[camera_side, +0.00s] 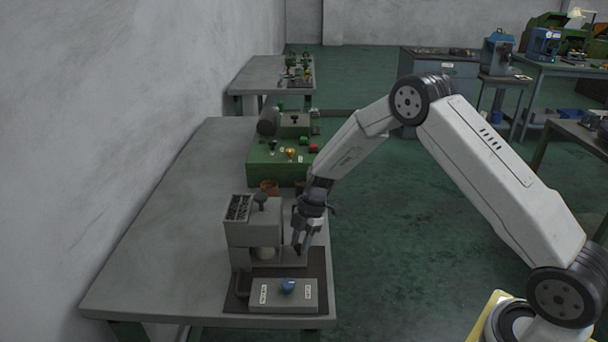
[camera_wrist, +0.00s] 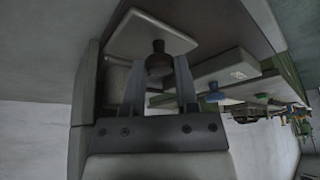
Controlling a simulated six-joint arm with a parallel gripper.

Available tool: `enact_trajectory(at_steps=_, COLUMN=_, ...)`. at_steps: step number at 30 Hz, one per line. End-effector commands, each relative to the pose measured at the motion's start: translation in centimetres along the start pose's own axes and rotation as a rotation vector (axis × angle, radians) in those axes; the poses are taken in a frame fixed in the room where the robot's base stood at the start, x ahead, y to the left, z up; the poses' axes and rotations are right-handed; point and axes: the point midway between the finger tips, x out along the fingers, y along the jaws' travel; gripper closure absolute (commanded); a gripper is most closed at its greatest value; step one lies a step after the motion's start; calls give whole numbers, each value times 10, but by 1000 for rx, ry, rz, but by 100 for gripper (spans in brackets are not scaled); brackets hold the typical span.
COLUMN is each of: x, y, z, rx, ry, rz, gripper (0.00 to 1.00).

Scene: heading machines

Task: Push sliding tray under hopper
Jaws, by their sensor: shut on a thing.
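The grey machine (camera_side: 253,232) stands near the table's right edge, with a dark grid and a dark knob on its top; I take its overhanging head as the hopper. A pale cylinder (camera_side: 265,252) shows beneath the head, and also in the wrist view (camera_wrist: 115,82). My gripper (camera_side: 300,248) points down just right of the head. In the wrist view my gripper (camera_wrist: 160,70) has its fingers on both sides of a dark knob (camera_wrist: 158,47) on a pale flat plate (camera_wrist: 148,30), which looks like the sliding tray. In the side view the knob is hidden by my gripper.
A labelled grey box (camera_side: 284,300) with a blue knob (camera_side: 288,286) sits in front of the machine on a dark mat (camera_side: 318,265). A green machine (camera_side: 280,165) and brown pots (camera_side: 269,187) stand behind. The table (camera_side: 170,240) is clear at left.

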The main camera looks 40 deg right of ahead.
Motion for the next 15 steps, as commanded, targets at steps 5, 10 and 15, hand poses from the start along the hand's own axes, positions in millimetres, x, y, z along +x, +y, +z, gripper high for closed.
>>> enact_trajectory(at_steps=5, x=0, y=4, z=-4, rx=0, ry=2, rz=9, gripper=100)
enact_trajectory(at_steps=10, x=0, y=5, z=-5, rx=-1, ry=2, rz=11, gripper=40)
enact_trajectory(at_steps=15, x=0, y=4, z=-4, rx=-1, ry=1, rz=8, gripper=27)
